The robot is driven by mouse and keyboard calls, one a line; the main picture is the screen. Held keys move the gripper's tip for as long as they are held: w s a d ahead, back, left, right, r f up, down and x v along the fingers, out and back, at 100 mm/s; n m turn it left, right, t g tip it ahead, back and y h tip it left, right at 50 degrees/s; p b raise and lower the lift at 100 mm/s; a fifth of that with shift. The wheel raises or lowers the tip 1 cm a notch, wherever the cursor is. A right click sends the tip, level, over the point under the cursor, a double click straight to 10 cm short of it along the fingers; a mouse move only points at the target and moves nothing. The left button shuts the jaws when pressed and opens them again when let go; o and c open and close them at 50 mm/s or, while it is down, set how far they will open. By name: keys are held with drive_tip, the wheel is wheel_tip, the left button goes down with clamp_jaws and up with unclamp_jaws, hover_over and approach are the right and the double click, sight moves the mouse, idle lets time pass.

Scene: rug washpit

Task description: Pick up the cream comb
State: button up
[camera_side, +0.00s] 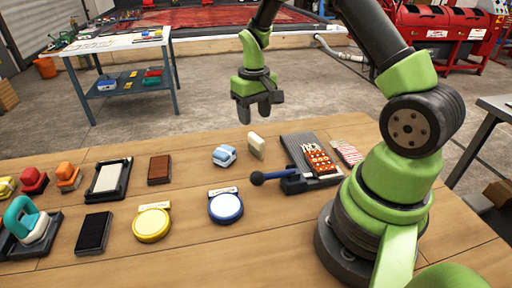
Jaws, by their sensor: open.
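A small cream piece (256,146), which looks like the cream comb, stands on edge on the wooden table near its back edge. It is too small in the side view to make out any teeth. My gripper (256,114) hangs pointing down, above and apart from the cream piece, with its dark fingers open and empty. The picture does not show clearly how far behind or in front of the piece the fingers are.
A light blue and white block (224,156) sits close left of the cream piece. A blue-rimmed disc (226,207) lies in front, with bare wood between.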

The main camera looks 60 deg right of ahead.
sight(256, 136)
drive_tip(key=f, duration=0.7)
drive_tip(key=shift+s+f, duration=0.25)
drive_tip(key=shift+f, duration=0.15)
clamp_jaws()
